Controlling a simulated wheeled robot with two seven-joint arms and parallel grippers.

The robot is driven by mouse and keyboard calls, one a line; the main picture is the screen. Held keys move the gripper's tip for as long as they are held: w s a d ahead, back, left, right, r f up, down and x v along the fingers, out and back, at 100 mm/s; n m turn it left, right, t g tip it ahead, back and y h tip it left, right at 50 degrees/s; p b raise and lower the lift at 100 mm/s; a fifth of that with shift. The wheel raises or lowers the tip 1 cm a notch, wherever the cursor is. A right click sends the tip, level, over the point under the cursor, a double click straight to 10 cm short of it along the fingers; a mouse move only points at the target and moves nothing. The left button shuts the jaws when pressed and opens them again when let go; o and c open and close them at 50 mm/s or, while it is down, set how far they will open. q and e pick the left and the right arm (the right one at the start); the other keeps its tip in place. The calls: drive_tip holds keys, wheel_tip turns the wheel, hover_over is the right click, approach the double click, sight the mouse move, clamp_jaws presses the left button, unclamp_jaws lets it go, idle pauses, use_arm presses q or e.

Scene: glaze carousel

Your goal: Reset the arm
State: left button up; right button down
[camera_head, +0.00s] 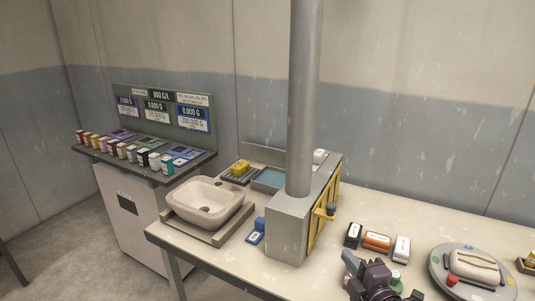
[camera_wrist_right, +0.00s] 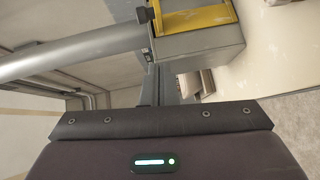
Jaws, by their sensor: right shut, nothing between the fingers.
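My right gripper (camera_head: 382,284) shows at the bottom of the head view, over the front of the table, right of the grey kiln (camera_head: 289,225). It is shut and holds nothing. It is in front of a small green-and-white item (camera_head: 396,277) that it partly hides. My left gripper is not in view.
Black (camera_head: 353,234), orange (camera_head: 377,241) and white (camera_head: 402,248) blocks stand behind the gripper. A round carousel (camera_head: 438,270) is to the right. The kiln's tall pipe (camera_head: 304,100) rises at the middle. A basin (camera_head: 207,203) and a shelf of small colored jars (camera_head: 128,152) are left.

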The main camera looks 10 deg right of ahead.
drive_tip(key=s+a+f+m+g+h, duration=0.1)
drive_tip(key=s+a+f+m+g, duration=0.1)
drive_tip(key=s+f+m+g, duration=0.35)
drive_tip(key=s+a+f+m+g+h, duration=0.1)
drive_tip(key=s+f+m+g, duration=0.15)
drive_tip(key=s+m, duration=0.5)
drive_tip(key=s+a+f+m+g, duration=0.2)
drive_tip(key=s+f+m+g, duration=0.25)
drive_tip(key=s, duration=0.45)
wheel_tip(320, 180, down, 30)
drive_tip(key=s+g, duration=0.2)
drive_tip(key=s+d+f, duration=0.2)
drive_tip(key=s+f, duration=0.6)
drive_tip(key=s, duration=0.1)
drive_tip(key=s+d+f+n+g, duration=0.1)
drive_tip(key=s+d+f, duration=0.1)
drive_tip(key=s+f, duration=0.7)
drive_tip(key=shift+s+f+h, duration=0.15)
drive_tip(key=shift+s+h, duration=0.15)
drive_tip(key=shift+s, duration=0.35)
drive_tip(key=shift+s+g, duration=0.15)
drive_tip(key=shift+g, duration=0.1)
